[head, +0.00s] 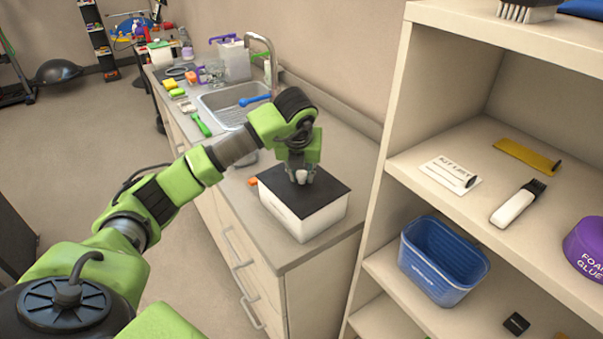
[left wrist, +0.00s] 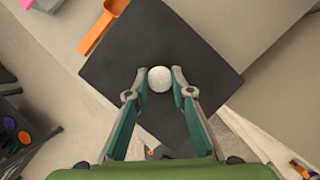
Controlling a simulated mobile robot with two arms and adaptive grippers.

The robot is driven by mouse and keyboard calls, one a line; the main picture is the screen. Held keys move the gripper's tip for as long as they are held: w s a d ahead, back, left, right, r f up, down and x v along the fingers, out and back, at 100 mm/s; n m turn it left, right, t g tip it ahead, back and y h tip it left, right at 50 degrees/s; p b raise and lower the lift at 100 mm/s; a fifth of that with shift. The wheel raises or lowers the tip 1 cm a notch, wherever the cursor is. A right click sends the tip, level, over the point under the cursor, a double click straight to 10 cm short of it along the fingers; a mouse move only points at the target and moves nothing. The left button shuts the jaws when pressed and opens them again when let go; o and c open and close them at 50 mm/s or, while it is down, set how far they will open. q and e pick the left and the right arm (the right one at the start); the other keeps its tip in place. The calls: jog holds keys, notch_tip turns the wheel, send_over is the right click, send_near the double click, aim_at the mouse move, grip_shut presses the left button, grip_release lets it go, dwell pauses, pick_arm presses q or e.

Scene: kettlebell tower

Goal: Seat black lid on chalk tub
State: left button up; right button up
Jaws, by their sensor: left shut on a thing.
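The black lid (head: 328,191) is a flat square with a round white knob (left wrist: 160,79) at its middle. My left gripper (head: 301,176) comes down from above and is shut on the knob. In the left wrist view its two fingers (left wrist: 160,82) stand on either side of the knob. The white chalk tub (head: 322,222) stands on the counter directly under the lid. The lid covers its top and looks roughly in line with it. I cannot tell whether the lid touches the rim all round. The lid (left wrist: 195,45) hides the tub's opening. My right gripper is not in view.
An orange scoop (left wrist: 103,27) lies beside the tub. The sink (head: 225,103), a green brush (head: 201,124) and other items are farther back on the counter. A shelf unit at the right holds a blue basket (head: 441,262). The counter (head: 345,145) behind the tub is clear.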

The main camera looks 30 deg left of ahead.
aim_at(302, 174)
pick_arm(q)
jog(key=o, duration=0.6)
jog(key=o, duration=0.6)
jog(key=shift+c, duration=0.2)
jog(key=shift+p+v, duration=1.5)
jog(key=shift+v, duration=1.1)
jog(key=p+v, duration=0.1)
jog(key=v, duration=0.1)
jog(key=shift+s+d+r, duration=0.1)
jog(key=shift+s+r, duration=0.1)
jog(key=shift+r, duration=0.15)
jog(key=shift+f, duration=0.1)
